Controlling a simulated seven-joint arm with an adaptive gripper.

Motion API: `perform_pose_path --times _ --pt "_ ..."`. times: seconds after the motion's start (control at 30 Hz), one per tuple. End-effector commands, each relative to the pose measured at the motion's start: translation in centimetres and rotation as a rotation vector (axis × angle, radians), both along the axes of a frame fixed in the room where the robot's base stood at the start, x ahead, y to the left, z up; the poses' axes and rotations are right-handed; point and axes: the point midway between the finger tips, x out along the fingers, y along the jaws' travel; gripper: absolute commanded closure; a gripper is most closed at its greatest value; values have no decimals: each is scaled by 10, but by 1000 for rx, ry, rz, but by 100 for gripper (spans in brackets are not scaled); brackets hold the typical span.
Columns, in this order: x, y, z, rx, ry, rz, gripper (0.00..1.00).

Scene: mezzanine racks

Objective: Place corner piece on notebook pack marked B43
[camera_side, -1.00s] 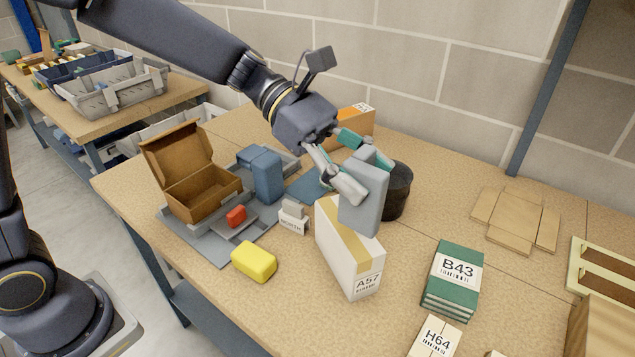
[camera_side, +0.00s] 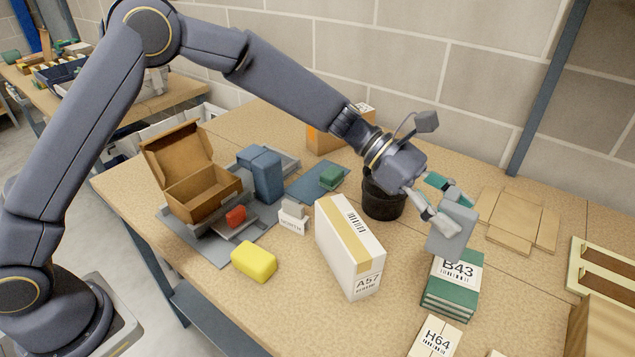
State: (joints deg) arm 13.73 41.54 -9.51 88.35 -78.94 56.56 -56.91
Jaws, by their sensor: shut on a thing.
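The corner piece looks like a plain grey block (camera_side: 452,238), held upright. My gripper (camera_side: 443,212) is shut on its upper part, with one grey and one teal finger showing. The notebook pack marked B43 (camera_side: 452,290) is a green stack with a white label on the table at the right. The block covers the pack's far edge and the top of its label in this view. I cannot tell whether the block touches the pack or hangs just above it.
A white carton marked A57 (camera_side: 350,250) stands left of the pack. A pack marked H64 (camera_side: 435,338) lies in front. A black round container (camera_side: 382,203) stands behind, and flat cardboard (camera_side: 510,222) lies to the right. A yellow block (camera_side: 254,261) lies further left.

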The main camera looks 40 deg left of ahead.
Motion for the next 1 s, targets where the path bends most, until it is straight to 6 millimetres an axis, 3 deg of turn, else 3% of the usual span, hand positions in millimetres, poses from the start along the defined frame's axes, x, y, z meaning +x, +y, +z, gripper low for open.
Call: perform_pose_path --times 0.1,0.3,0.53,0.7,1.0 --pt "21 -14 -25 2 4 -1 61" --pt "42 -27 -53 2 0 0 61" --pt "51 -34 -67 1 -1 -1 61" --pt "50 -33 -92 2 3 -1 61" --pt "50 -32 -95 1 -1 0 61"
